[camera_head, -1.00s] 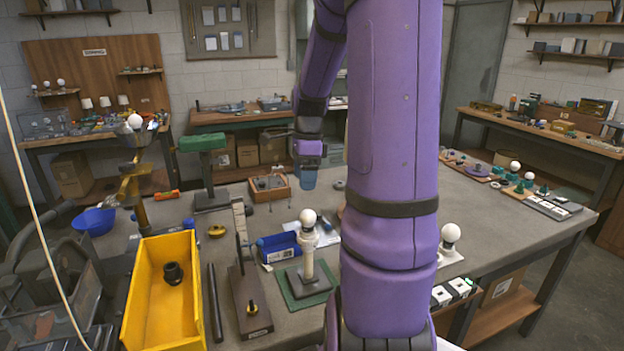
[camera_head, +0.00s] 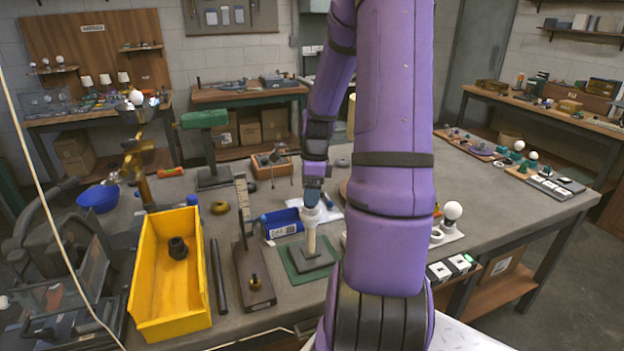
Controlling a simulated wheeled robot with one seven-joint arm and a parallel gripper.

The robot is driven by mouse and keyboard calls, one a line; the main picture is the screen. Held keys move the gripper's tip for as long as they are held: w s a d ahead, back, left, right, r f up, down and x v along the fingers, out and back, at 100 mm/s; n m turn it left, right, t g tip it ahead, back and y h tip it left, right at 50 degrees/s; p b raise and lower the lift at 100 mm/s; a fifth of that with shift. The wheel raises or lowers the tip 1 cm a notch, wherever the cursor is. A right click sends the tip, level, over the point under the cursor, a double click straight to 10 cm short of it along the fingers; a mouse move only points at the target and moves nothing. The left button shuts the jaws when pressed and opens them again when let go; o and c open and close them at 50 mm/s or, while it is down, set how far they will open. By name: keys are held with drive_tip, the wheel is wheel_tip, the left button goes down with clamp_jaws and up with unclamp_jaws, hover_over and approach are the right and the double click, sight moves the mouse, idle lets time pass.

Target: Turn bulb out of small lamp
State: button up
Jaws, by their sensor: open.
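The small lamp (camera_head: 311,241) stands upright, with a cream stem and a dark square base, on a green mat (camera_head: 293,277) near the front of the workbench. My gripper (camera_head: 312,197) points down at the lamp's top, right where the round white bulb sits. The bulb is almost wholly hidden behind the gripper, with only the pale socket (camera_head: 311,215) showing below. The fingers are open around the top of the lamp; whether they touch the bulb is too small to tell.
A blue box (camera_head: 281,223) lies close left of the lamp. A dark stand (camera_head: 254,275) and a yellow bin (camera_head: 170,308) stand farther left. Another white bulb (camera_head: 452,211) is on a white board right of my arm. A wooden tray (camera_head: 272,166) lies behind.

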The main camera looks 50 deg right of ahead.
drive_tip(key=shift+a+f, duration=0.1)
drive_tip(key=shift+f, duration=0.3)
drive_tip(key=c, duration=0.9)
drive_tip(key=n, duration=0.4)
drive_tip(key=shift+r+n+g, duration=0.1)
drive_tip(key=shift+n+g, duration=0.2)
drive_tip(key=shift+g, duration=0.1)
drive_tip(key=shift+n, duration=1.1)
drive_tip(key=n, duration=0.2)
drive_tip(key=shift+n+g+h, duration=0.3)
drive_tip(key=shift+n+h, duration=0.1)
drive_tip(key=n, duration=0.4)
drive_tip(key=shift+h, duration=0.3)
